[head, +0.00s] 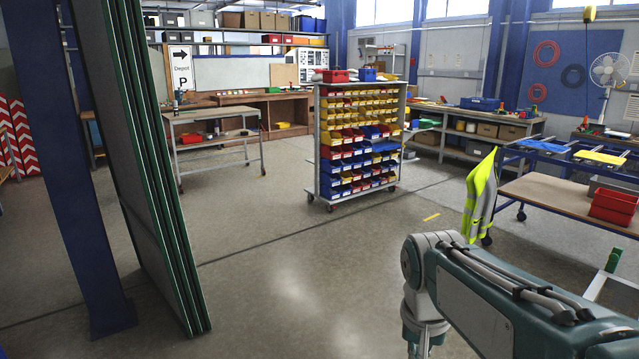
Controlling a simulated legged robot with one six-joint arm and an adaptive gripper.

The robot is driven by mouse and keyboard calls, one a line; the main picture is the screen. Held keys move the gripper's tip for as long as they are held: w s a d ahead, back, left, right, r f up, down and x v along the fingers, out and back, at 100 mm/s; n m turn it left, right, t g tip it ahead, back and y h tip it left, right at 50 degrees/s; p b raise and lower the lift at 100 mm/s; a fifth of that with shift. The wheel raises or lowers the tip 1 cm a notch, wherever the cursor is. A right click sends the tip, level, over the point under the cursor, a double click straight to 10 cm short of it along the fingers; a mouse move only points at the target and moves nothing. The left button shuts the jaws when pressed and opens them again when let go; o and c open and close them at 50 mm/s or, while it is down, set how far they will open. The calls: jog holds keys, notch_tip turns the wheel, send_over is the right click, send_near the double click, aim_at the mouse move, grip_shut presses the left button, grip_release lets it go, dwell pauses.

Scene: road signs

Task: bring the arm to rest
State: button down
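My arm (500,300) comes in from the lower right of the head view, grey and dark green with cables along its top. It reaches left to a rounded grey joint (428,258). From there a narrower part (424,318) points down and leaves the picture at the bottom edge. My gripper is not in view, so I cannot see its fingers or anything it may hold. No object shows touching the visible part of the arm.
A blue post (62,180) and tall green-edged panels (150,180) stand at the left. A wheeled bin rack (357,145) stands mid-room. A hi-vis vest (481,195) hangs by a table (560,195) at the right. The middle floor is clear.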

jog(key=s+n+t, duration=0.3)
jog(key=s+t, duration=0.1)
jog(key=s, duration=0.8)
jog(key=shift+d+f+y, duration=0.15)
jog(key=shift+f+y, duration=0.15)
jog(key=shift+f, duration=0.15)
